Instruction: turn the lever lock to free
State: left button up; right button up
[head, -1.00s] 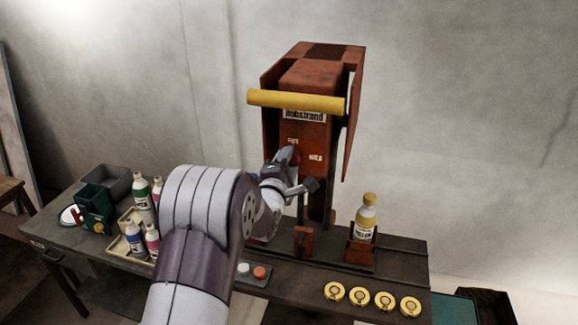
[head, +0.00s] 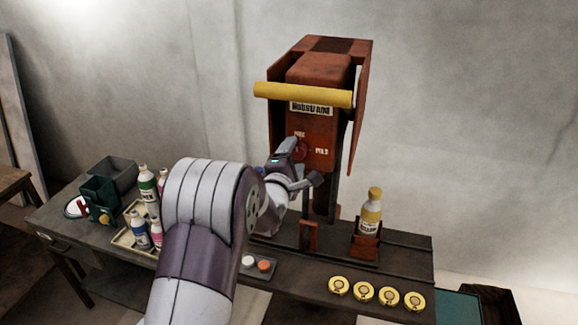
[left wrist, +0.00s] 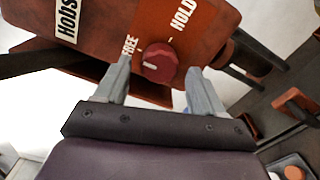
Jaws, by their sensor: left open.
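The lever lock is a round dark red knob (left wrist: 158,57) on the orange-red front of the machine head, with a short white mark on its face. The labels FREE and HOLD stand beside it in the left wrist view. The white mark is on the FREE-label side of the knob's face. My left gripper (left wrist: 160,74) is open, its two fingers on either side of the knob with gaps visible. In the head view the knob (head: 303,149) is partly hidden behind my left gripper (head: 297,163). My right gripper is not in view.
A yellow bar (head: 303,95) crosses the machine above the knob. A yellow-capped bottle (head: 371,212) stands in a holder at right. Several yellow discs (head: 363,291) lie on the bench front. Bottles in a tray (head: 124,240) and dark bins (head: 112,172) stand at left.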

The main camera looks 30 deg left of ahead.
pick_arm(q)
jog(key=b+v, duration=0.2)
jog(key=v, duration=1)
jog(key=shift+s, duration=0.2)
jog(key=shift+f, duration=0.1)
jog(key=s+d+f+m+g+h, duration=0.1)
jog(key=s+f+m+g, duration=0.2)
jog(key=f+m+g, duration=0.3)
jog(key=s+d+f+m+g+h, duration=0.1)
jog(key=s+f+m+g, duration=0.2)
jog(key=f+m, duration=0.45)
jog(key=s+d+f+m+g+h, duration=0.2)
jog(key=s+d+f+m+g, duration=0.2)
jog(key=s+d+m+g, duration=0.3)
jog(key=s+d+m, duration=0.2)
jog(key=d+m, duration=0.1)
jog(key=d, duration=0.2)
jog(key=shift+f, duration=0.2)
